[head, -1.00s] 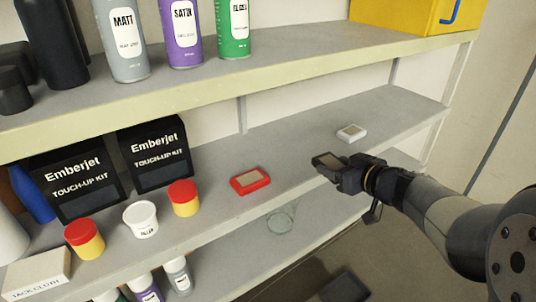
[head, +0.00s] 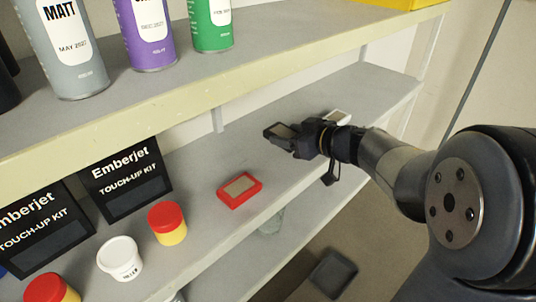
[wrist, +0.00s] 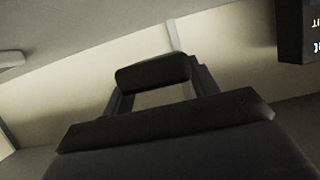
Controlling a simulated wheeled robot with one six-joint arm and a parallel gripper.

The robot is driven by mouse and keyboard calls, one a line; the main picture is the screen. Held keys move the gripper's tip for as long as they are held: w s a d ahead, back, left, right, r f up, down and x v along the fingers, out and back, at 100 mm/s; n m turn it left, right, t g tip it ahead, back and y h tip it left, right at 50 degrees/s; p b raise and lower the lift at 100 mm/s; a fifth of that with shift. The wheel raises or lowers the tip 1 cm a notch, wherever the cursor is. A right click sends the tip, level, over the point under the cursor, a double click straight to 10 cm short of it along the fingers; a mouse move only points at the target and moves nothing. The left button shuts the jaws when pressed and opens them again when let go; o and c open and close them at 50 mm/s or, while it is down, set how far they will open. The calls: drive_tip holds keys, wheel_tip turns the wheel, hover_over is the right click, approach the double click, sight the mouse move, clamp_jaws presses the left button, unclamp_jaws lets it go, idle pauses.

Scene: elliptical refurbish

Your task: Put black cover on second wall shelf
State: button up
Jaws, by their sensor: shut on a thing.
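My gripper (head: 300,138) is shut on the black cover (head: 279,131), a small dark rectangular piece with a greyish middle. In the head view it holds the cover over the right part of the middle wall shelf (head: 205,155), between the red cover and the white one. The cover appears raised off the surface; the exact gap is unclear. The wrist view shows dark, frame-like shapes (wrist: 155,73) close to the camera, and I cannot tell cover from fingers there.
A red cover (head: 239,190) lies on the middle shelf, left of my gripper. A white cover (head: 339,117) is partly hidden behind my gripper. Touch-up kit boxes (head: 126,180) and paint pots (head: 167,223) stand at left. The upper shelf (head: 215,70) holds spray cans.

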sight(288, 167)
wheel_tip(288, 167, down, 7)
drive_tip(key=shift+f+b, duration=0.2)
drive_tip(key=shift+b, duration=0.45)
drive_tip(key=shift+f, duration=0.15)
drive_tip(key=o, duration=1.1)
drive_tip(key=shift+o, duration=0.2)
drive_tip(key=shift+s+d+r, duration=0.1)
drive_tip(key=shift+d+r, duration=0.15)
drive_tip(key=v, duration=1.1)
drive_tip(key=shift+s+d, duration=0.15)
drive_tip(key=shift+s, duration=0.1)
